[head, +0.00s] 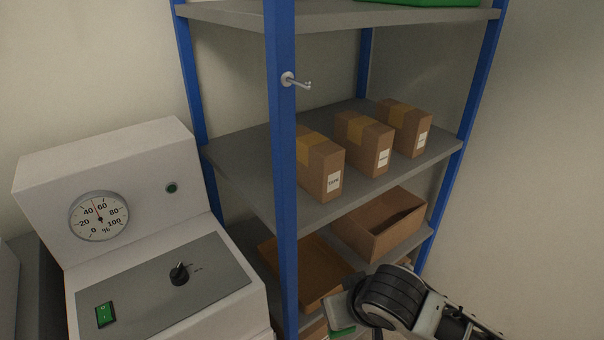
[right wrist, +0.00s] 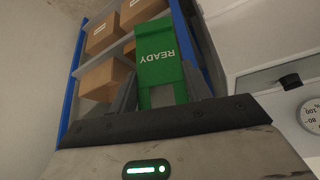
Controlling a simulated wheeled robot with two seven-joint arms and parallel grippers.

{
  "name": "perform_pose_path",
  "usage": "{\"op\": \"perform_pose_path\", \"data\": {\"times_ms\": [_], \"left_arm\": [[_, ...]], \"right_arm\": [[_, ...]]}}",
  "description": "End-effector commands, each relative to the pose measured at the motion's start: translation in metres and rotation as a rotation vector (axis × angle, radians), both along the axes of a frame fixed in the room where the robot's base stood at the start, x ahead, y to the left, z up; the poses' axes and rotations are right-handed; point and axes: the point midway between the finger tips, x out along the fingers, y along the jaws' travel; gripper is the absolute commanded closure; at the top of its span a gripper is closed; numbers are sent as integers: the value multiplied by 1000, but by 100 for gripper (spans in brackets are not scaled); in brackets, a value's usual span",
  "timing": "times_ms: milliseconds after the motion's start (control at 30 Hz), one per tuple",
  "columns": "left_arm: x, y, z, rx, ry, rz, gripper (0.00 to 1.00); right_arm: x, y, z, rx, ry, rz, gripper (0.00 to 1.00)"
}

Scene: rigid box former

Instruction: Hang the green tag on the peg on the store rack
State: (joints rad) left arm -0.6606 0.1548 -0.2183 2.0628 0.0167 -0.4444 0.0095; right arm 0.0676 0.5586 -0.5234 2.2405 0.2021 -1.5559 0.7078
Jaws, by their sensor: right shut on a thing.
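The peg (head: 301,84) is a small pale hook on a round base, fixed to the store rack's front blue upright (head: 283,170). It is bare. My right gripper (head: 341,306) is low in the head view, below and to the right of the peg, well apart from it. It is shut on the green tag (head: 341,332), which shows only as a small green edge there. In the right wrist view the tag (right wrist: 160,62) is between the fingers, with the word READY upside down. The peg cannot be made out in that view. My left gripper is not in view.
The rack's middle shelf (head: 240,160) holds three taped cartons (head: 322,170). Open brown boxes (head: 380,228) stand on the lower shelf. A grey machine with a dial (head: 99,215) and a green switch (head: 105,314) stands left of the upright. Space right of the rack is clear.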

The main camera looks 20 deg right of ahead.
Motion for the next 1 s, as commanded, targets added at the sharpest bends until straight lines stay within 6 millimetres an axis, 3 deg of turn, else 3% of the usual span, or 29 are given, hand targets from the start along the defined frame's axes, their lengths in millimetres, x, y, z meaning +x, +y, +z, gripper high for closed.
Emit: {"op": "perform_pose_path", "data": {"times_ms": [33,100,300,500,600,767,1000], "left_arm": [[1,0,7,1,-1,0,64],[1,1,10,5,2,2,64],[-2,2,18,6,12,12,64],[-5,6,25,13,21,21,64],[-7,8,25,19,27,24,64],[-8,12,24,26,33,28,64],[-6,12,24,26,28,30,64]], "right_arm": [[14,3,27,-3,-16,14,84],[29,9,61,-3,-19,41,84],[55,25,172,-7,-18,148,84],[49,26,277,-6,-12,254,84],[41,23,312,-6,-8,291,84],[30,20,343,-2,-3,325,84],[31,21,348,1,2,333,84]]}}
